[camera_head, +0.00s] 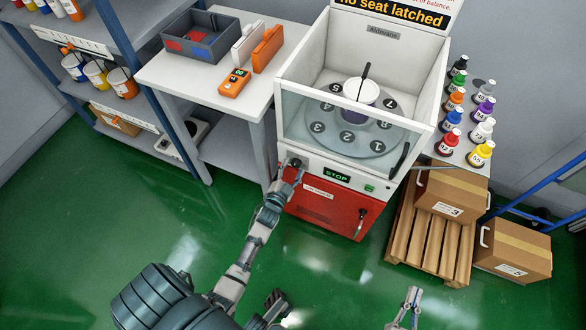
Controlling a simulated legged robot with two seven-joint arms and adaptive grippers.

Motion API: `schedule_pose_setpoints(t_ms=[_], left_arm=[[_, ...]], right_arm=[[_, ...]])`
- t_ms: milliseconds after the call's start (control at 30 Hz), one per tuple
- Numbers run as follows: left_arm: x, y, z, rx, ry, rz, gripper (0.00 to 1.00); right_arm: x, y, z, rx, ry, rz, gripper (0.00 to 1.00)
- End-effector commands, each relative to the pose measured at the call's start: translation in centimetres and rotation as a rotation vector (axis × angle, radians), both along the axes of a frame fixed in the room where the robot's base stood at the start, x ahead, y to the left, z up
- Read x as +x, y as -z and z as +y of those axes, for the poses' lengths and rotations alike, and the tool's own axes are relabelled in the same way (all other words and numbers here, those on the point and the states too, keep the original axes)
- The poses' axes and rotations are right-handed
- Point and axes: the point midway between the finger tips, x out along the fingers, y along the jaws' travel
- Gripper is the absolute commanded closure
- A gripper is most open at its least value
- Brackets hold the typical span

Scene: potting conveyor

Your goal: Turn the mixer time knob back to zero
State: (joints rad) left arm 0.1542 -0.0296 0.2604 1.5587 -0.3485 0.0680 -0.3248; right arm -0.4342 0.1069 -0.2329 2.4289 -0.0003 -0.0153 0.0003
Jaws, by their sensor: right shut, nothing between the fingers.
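The mixer (310,160) is a white cabinet with a clear front window and a red lower front. Its control strip carries a lit green STOP display (336,176) and a small green button (369,188). A dark round knob (295,162) sits at the strip's left end. My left gripper (291,178) is at this knob, its fingertips overlapping it. The fingers are too small to tell whether they grip it, and the knob's scale and pointer cannot be read. My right gripper (413,296) is shut and empty, low in the picture, well away from the mixer.
A white pot (361,98) stands on the numbered turntable (390,142) inside the mixer. A side table (190,82) with a grey bin (200,37) stands left. Cartons (449,190) on a pallet and coloured bottles (481,153) stand right. The green floor (190,225) in front is clear.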

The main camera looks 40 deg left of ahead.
Motion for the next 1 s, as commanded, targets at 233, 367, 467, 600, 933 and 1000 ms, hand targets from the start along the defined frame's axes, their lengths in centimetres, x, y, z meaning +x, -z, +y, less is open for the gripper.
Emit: schedule_pose_setpoints(t_ms=[233, 367, 467, 600, 933, 1000], left_arm=[[-0.5, -0.2, -0.2, 0.001, 0.001, -0.005, 0.38], [-2.5, -0.2, -0.7, 0.000, 0.002, -0.004, 0.38], [-4.7, -0.1, -1.1, 0.001, 0.000, -0.002, 0.38], [-7.8, 0.0, -1.8, -0.001, 0.000, 0.000, 0.38], [-11.5, 0.0, -2.7, -0.001, 0.000, 0.000, 0.38], [-11.6, 0.0, -2.7, -0.001, 0.001, -0.001, 0.38]], right_arm=[[-0.2, -0.1, 0.0, 0.000, -0.002, -0.001, 1.00], [-0.2, -0.2, 0.0, 0.000, -0.001, -0.002, 1.00], [-0.2, -0.2, 0.0, 0.000, -0.001, -0.002, 1.00], [-0.1, -0.2, 0.0, 0.000, -0.001, -0.002, 1.00], [-0.1, -0.1, 0.0, 0.000, -0.001, -0.002, 1.00], [-0.1, -0.2, 0.0, 0.000, -0.001, -0.002, 1.00]])
